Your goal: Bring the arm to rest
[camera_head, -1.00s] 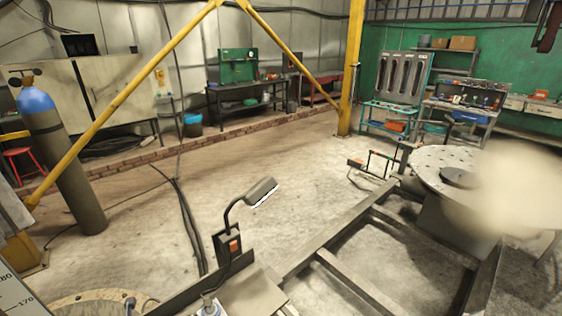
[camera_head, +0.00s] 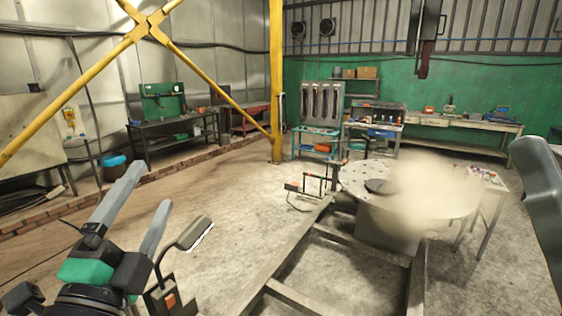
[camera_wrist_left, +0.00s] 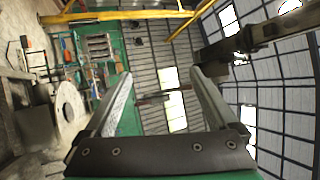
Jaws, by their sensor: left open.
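My left gripper (camera_head: 151,187) is at the lower left of the head view. Its two grey fingers stand apart, pointing up and away, with nothing between them. Its green and black body is cut by the lower part of the frame. In the left wrist view the same open fingers (camera_wrist_left: 160,76) frame an empty gap, with the roof and wall far beyond. My right gripper is not in view. A smooth grey shape (camera_head: 543,185) is cut off at the right edge; I cannot tell which part it is.
A dark lamp-like head on a bent neck (camera_head: 192,234) stands just right of the left gripper. A round perforated table (camera_head: 352,180) and a metal floor frame (camera_head: 345,238) lie to the right. A yellow post (camera_head: 277,90) and benches are farther back. Open floor (camera_head: 235,190) lies between.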

